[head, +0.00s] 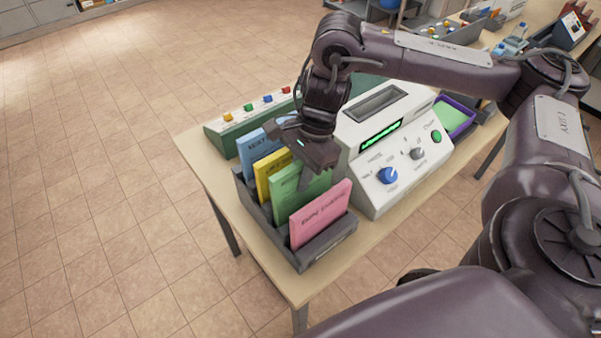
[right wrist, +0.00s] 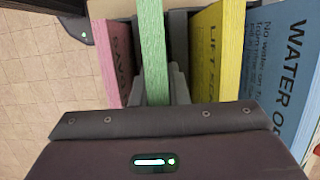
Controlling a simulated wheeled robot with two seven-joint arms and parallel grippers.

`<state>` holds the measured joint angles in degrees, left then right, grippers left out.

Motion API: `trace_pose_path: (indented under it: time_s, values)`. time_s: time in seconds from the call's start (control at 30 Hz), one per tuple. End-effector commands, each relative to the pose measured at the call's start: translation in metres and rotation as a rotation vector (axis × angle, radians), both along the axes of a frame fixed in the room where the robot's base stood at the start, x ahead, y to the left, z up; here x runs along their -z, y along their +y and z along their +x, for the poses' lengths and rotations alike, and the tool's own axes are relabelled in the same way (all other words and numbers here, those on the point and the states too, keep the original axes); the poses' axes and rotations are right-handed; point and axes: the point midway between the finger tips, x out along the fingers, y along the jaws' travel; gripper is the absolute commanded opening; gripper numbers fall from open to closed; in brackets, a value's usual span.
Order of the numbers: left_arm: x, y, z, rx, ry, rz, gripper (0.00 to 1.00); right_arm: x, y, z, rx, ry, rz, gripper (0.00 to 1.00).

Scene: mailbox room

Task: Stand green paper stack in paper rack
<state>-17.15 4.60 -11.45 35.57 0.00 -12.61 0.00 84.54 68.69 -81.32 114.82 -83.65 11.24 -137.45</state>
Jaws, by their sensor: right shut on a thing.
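The green paper stack (head: 288,196) stands upright in the dark grey paper rack (head: 309,254), between the yellow stack (head: 270,173) and the pink stack (head: 320,213). My right gripper (head: 308,168) is above the rack, shut on the green stack near its top. In the right wrist view, the green stack (right wrist: 153,50) runs up from between the fingers, with the pink stack (right wrist: 115,60) to its left and the yellow stack (right wrist: 222,60) to its right. The lower edge of the green stack is hidden by the rack. My left gripper is not in view.
A blue stack (head: 257,146) stands in the rack's far slot. A white machine (head: 392,150) with knobs and a green display stands right of the rack. Behind is a green panel (head: 247,118) with coloured buttons. A purple tray (head: 458,114) lies farther right. The table's front left edge is close to the rack.

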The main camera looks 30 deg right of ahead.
Motion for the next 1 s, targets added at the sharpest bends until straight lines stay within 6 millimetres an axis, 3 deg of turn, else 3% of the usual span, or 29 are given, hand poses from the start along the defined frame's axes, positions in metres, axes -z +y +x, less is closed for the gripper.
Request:
trace_pose_path:
  time_s: [0.43,0.73,0.77,0.8,0.93,1.0]
  values:
    - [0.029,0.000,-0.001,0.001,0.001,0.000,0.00,0.036,0.000,-0.001,0.000,0.003,0.000,0.00]
    - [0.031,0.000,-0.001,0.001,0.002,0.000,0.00,0.041,0.001,-0.004,-0.003,0.016,-0.001,0.00]
    - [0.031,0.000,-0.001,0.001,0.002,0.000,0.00,0.041,0.001,-0.004,-0.003,0.016,-0.001,0.17]
    - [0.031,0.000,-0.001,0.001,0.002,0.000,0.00,0.041,0.001,-0.005,-0.005,0.016,-0.001,0.22]
    - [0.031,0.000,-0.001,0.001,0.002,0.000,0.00,0.041,0.001,-0.005,-0.005,0.017,-0.001,0.39]
    - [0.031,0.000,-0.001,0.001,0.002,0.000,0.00,0.042,0.002,-0.005,-0.006,0.017,0.000,0.40]
